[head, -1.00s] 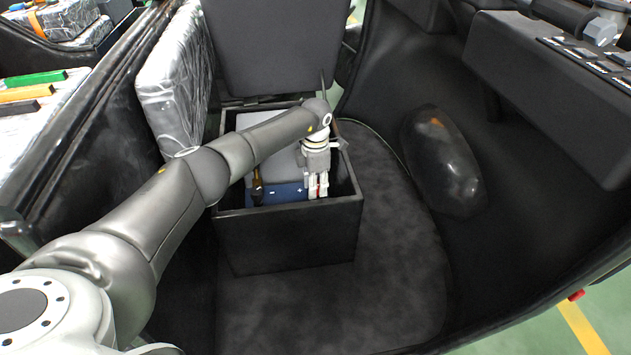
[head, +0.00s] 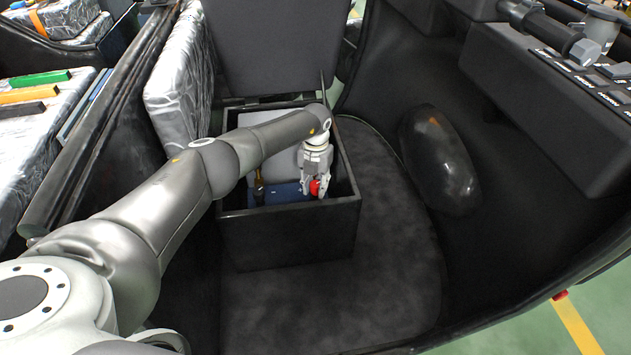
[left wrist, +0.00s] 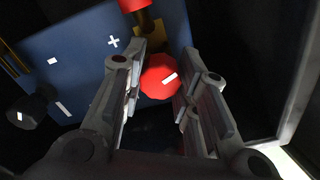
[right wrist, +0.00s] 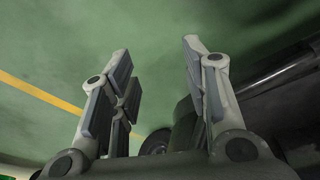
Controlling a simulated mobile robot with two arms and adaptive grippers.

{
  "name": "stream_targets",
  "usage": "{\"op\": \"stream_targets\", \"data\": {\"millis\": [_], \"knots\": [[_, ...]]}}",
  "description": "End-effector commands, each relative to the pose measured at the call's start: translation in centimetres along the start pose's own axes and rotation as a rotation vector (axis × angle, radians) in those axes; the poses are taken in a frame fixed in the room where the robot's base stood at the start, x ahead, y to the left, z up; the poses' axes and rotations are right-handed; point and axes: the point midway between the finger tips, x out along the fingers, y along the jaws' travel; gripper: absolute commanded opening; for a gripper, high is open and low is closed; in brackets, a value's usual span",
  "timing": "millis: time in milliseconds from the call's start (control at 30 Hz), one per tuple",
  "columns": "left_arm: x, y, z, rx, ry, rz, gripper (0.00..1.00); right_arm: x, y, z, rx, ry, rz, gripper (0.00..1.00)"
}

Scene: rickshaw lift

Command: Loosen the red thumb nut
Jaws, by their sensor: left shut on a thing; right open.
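The red thumb nut (left wrist: 159,77) is between the fingers of my left gripper (left wrist: 163,62) in the left wrist view, which is shut on it. In the head view the nut (head: 315,187) shows red at the fingertips of my left gripper (head: 316,190). The nut is at the plus-marked end of a blue battery (left wrist: 72,55). The battery (head: 284,194) sits inside an open black box. My right gripper (right wrist: 157,50) is open and empty over a green floor in the right wrist view. It is not seen in the head view.
The black box walls (head: 290,232) stand close around the left gripper. A black terminal (left wrist: 35,105) is at the battery's other end, and a red-sleeved cable end (left wrist: 133,5) is close to the nut. Dark floor (head: 385,250) right of the box is clear.

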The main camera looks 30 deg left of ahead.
Motion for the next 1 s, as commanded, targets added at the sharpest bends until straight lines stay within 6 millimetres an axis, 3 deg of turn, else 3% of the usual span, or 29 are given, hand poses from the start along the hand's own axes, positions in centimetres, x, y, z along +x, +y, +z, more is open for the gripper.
{"op": "stream_targets", "data": {"millis": [400, 1000], "knots": [[-0.2, 0.1, 0.1, -0.295, -0.003, 0.001, 0.04, 3.8, -0.2, 2.9, -0.005, -0.027, -0.003, 0.42], [-0.1, 0.1, 0.1, -0.396, -0.004, -0.001, 0.04, 5.0, -0.3, 3.9, -0.007, -0.033, -0.004, 0.42]]}}
